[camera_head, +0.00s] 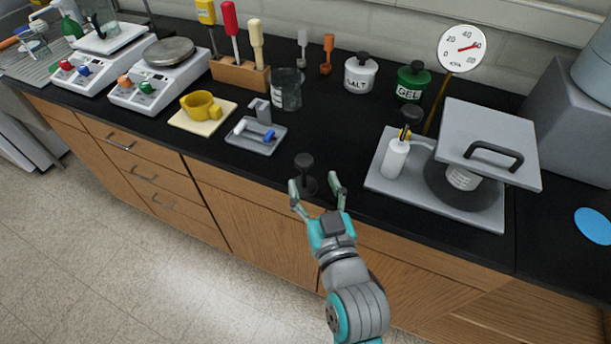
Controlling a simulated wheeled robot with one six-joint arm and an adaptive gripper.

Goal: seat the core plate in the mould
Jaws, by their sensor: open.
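My gripper (314,181) is open at the bench's front edge. Its fingers stand on either side of a small dark piece with an upright round knob (305,161); I see no grip on it. Its lower part is dark against the black top, so I cannot tell whether it is the core plate. At the right, a square grey plate with a black handle (470,126) sits tilted over a dark round body (434,187) with a white label. This stands on a flat grey base (476,219). No part is clearly recognisable as the mould.
A grey tray (246,142), glass beaker (287,92), yellow cup (201,105), salt jar (360,76) and gel jar (410,84) stand farther back.

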